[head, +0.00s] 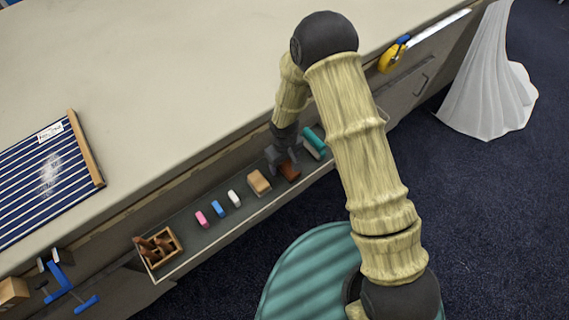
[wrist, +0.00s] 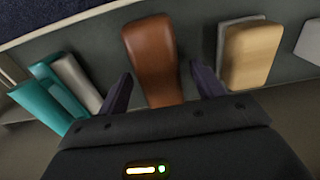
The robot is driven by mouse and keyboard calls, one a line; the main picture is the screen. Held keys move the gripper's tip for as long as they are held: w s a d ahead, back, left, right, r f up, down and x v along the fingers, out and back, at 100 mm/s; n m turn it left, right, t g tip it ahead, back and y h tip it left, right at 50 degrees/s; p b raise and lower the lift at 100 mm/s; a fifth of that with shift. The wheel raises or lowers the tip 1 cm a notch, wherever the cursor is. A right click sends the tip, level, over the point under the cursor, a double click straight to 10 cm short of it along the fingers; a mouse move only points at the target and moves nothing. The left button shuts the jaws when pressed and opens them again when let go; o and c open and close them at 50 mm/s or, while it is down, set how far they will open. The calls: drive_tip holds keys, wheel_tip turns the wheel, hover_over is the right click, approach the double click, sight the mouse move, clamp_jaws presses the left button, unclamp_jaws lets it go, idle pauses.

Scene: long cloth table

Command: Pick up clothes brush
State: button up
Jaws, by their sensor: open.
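A smooth reddish-brown piece (wrist: 152,58), likely the clothes brush, lies in the shallow trough below the table edge; no bristles show. In the head view its end (head: 290,172) shows beside my gripper (head: 281,155), which hides the rest. In the wrist view my gripper (wrist: 162,78) is open, with one finger on either side of the brown piece and a gap at each side. A tan block with a grey layer (wrist: 252,54) lies to its right there. A teal and grey piece (wrist: 50,98) lies to its left.
The trough (head: 215,226) also holds a white block (head: 234,198), a blue one (head: 218,208), a pink one (head: 202,218) and a wooden box (head: 158,248) with brown items. The cloth table (head: 180,70) is mostly bare.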

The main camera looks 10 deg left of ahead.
drive_tip(key=shift+c, duration=0.5)
drive_tip(key=c, duration=1)
drive_tip(key=shift+r, duration=0.1)
wheel_tip(320, 180, up, 10)
drive_tip(key=shift+f, duration=0.1)
